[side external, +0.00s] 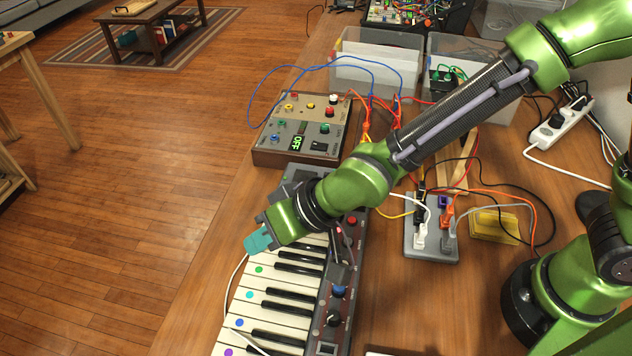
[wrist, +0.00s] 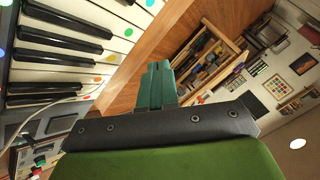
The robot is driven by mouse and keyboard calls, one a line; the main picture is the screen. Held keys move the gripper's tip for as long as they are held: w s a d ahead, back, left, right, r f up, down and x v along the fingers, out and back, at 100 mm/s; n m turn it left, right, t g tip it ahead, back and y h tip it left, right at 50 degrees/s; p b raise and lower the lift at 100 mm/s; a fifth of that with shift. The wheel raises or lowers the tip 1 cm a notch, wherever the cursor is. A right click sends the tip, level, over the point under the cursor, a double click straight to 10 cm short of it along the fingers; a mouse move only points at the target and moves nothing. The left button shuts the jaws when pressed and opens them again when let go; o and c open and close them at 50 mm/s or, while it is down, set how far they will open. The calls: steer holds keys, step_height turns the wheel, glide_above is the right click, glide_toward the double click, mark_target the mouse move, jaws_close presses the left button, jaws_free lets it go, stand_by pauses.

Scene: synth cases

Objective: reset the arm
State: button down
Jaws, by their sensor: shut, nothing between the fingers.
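My gripper (side external: 257,241) is at the end of my green arm, with short teal fingers pressed together and nothing between them. In the side view it hangs over the far end of the keyboard (side external: 268,304), near the white keys' left edge. I cannot tell the exact height of the fingertips above the keys. In the wrist view the teal fingers (wrist: 157,85) point out past the keyboard (wrist: 70,45) towards the wooden table edge.
A control box (side external: 299,128) with knobs and an OFF display stands behind the keyboard. Clear bins (side external: 375,62), a grey socket block (side external: 432,243), a yellow block (side external: 494,226), a white power strip (side external: 560,127) and loose cables crowd the table. Open floor lies left.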

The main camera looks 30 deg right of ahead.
steer(key=shift+s+d+f+g+h, duration=0.4)
steer(key=shift+s+d+f, duration=0.2)
steer(key=shift+s+d, duration=0.15)
steer(key=d, duration=0.2)
steer(key=shift+s+d+r+h, duration=0.15)
steer(key=shift+d+r+h, duration=0.15)
steer(key=shift+d+r, duration=0.1)
steer(key=s+d+r+m+t+h, duration=0.1)
steer(key=d+r, duration=0.3)
steer(key=d, duration=0.5)
steer(key=s+d+r+m+h, duration=0.1)
steer(key=d+r, duration=0.4)
steer(key=d, duration=0.5)
steer(key=s+d+r+m+t+h, duration=0.1)
steer(key=s+d+r+m, duration=0.2)
steer(key=d, duration=0.7)
step_height(320, 180, up, 2)
steer(key=shift+s+t+h, duration=0.3)
steer(key=shift+s, duration=0.7)
